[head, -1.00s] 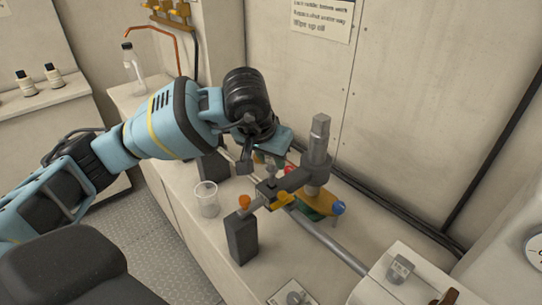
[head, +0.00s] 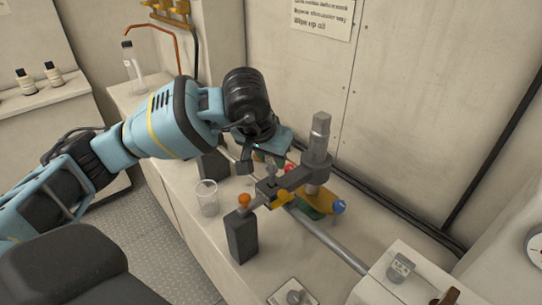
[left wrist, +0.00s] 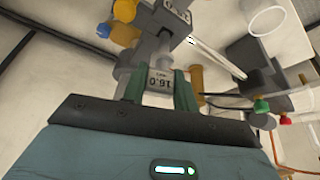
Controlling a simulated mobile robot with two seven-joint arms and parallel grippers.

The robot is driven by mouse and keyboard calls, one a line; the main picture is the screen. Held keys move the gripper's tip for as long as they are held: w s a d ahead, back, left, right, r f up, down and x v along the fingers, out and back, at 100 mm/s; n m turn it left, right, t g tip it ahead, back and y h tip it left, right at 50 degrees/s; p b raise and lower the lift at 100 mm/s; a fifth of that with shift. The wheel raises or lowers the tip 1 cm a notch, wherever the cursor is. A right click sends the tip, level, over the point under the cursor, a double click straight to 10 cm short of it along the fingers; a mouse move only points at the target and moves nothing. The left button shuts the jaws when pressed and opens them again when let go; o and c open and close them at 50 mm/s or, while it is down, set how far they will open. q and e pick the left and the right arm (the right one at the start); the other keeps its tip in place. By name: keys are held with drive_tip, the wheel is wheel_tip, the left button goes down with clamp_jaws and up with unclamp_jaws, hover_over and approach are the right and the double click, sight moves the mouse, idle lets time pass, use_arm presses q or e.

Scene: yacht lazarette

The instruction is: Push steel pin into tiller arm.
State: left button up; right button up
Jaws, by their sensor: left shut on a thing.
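My left gripper (head: 264,164) is shut on the steel pin (head: 270,176), a small grey piece mostly hidden by the fingers in the head view. The tiller arm (head: 290,181) is a dark grey bar that reaches left from an upright grey post (head: 319,145). The pin is right over the arm's left end; I cannot tell how far it is in. The tiller arm (left wrist: 166,14) also shows beyond the pin in the wrist view. My right gripper is not in view.
A dark block (head: 241,237) with an orange knob (head: 244,199) stands near the arm's left end. A clear beaker (head: 207,198) stands left of it. A silver rod (head: 333,246) runs along the bench. The wall is close behind.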

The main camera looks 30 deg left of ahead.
sight(270, 169)
use_arm(q)
drive_tip(key=shift+f, duration=0.3)
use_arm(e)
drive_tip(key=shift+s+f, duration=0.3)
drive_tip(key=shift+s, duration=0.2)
use_arm(q)
drive_tip(key=shift+f, duration=0.1)
drive_tip(key=shift+f+b, duration=0.4)
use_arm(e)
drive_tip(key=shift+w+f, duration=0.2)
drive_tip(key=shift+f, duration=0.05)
use_arm(q)
drive_tip(key=shift+f, duration=0.15)
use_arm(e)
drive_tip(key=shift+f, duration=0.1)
use_arm(q)
drive_tip(key=shift+f, duration=0.1)
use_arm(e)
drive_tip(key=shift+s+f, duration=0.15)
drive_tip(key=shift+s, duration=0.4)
use_arm(q)
drive_tip(key=shift+f, duration=0.25)
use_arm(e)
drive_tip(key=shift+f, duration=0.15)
use_arm(q)
drive_tip(key=shift+f+b, duration=0.3)
drive_tip(key=shift+b, duration=0.1)
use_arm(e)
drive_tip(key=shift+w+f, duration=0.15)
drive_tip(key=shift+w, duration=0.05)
